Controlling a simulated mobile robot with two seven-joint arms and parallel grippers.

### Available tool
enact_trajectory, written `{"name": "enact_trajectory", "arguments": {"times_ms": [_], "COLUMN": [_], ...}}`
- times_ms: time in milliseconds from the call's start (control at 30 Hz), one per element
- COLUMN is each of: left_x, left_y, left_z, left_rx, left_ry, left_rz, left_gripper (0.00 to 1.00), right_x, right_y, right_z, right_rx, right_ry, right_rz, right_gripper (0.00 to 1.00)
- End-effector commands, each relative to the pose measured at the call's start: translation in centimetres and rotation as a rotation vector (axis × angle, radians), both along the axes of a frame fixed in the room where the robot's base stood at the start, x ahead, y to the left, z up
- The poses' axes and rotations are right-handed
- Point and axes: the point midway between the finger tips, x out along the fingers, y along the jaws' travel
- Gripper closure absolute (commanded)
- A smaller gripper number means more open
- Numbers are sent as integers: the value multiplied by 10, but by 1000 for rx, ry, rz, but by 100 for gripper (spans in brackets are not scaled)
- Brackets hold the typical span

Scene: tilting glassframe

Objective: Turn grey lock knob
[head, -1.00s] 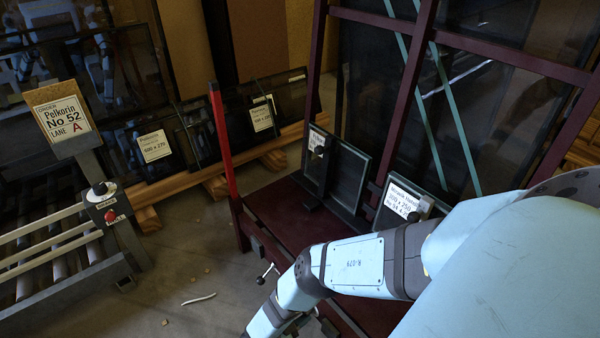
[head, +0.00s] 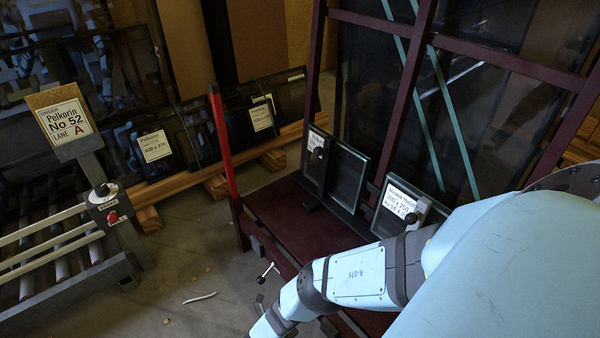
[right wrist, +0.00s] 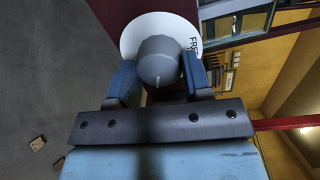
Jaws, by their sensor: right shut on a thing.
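The grey lock knob (right wrist: 158,60) shows in the right wrist view, in front of a round white dial plate (right wrist: 130,36). Part of a word, "FRE", is readable on the plate's right side; the rest is covered. A thin pale line on the knob points towards the bottom of the picture. My right gripper (right wrist: 159,66) has its two blue fingers on either side of the knob and is shut on it. My left gripper is in neither view.
A dark red rack (head: 281,206) with glass panes stands right of centre, with a red post (head: 221,150) at its left. A small T-handle (head: 267,272) sticks out near my right forearm. A roller conveyor (head: 50,240) stands at left. Floor between is mostly clear.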

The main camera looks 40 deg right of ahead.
Motion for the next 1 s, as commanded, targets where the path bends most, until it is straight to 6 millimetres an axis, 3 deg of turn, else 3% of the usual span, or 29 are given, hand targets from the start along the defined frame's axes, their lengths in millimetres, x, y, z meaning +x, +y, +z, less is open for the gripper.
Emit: {"name": "enact_trajectory", "arguments": {"times_ms": [333,867,900,1000], "left_x": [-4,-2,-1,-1], "left_y": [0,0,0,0], "left_z": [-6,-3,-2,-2], "left_rx": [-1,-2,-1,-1], "left_ry": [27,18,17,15], "left_rz": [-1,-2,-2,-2], "left_gripper": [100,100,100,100], "right_x": [0,1,1,1], "right_y": [-2,-2,-2,-2], "right_z": [0,0,0,0], "right_rx": [-16,-19,-19,-18], "right_ry": [-129,-149,-149,-148], "right_rz": [0,0,0,0], "right_gripper": [78,78,45,29]}}
